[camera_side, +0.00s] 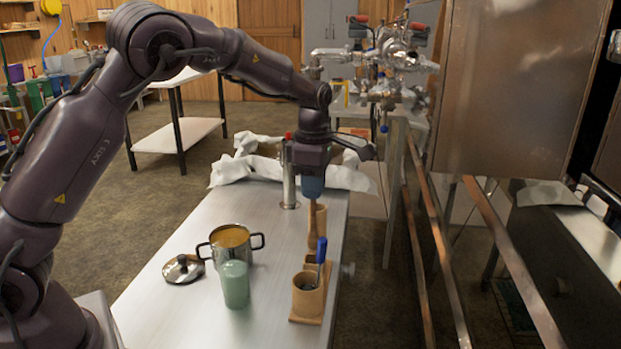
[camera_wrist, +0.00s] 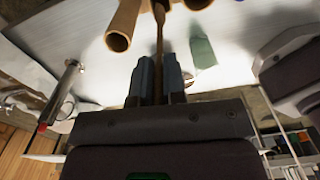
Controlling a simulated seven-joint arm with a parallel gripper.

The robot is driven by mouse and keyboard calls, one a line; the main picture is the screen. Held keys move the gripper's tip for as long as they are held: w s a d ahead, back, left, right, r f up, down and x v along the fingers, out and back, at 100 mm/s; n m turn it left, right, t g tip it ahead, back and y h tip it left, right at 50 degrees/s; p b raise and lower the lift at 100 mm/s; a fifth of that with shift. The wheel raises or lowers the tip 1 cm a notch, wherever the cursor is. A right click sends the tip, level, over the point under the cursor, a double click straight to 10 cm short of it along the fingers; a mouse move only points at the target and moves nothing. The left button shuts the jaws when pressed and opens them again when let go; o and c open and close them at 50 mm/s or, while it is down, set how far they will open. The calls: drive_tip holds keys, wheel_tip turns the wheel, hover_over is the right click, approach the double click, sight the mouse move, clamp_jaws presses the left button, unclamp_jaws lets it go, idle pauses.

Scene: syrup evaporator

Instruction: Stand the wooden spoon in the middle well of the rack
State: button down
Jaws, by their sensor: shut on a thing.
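My gripper (camera_side: 312,192) points down over the far half of the steel table. In the wrist view its blue fingers (camera_wrist: 158,78) are shut on the wooden spoon (camera_wrist: 159,45), which runs between them towards the tabletop. In the side view the spoon's lower part (camera_side: 311,215) shows below the fingers, by a tan wooden cylinder; I cannot tell whether they touch. The wooden rack (camera_side: 307,299) stands nearer the camera, with a blue-handled utensil (camera_side: 321,250) upright in it. The middle well is not clearly visible.
The tan cylinder (camera_side: 319,232) stands behind the rack. A green cup (camera_side: 235,284), a pot (camera_side: 231,244) of amber liquid and a lid (camera_side: 183,269) stand left of the rack. A metal cylinder (camera_side: 290,178) and white cloth (camera_side: 232,168) are at the far end.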

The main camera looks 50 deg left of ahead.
sight(313, 229)
drive_tip(key=shift+f, duration=4.5)
drive_tip(key=c, duration=1.1)
unclamp_jaws()
drive_tip(key=o, duration=1.1)
drive_tip(key=shift+r, duration=3.75)
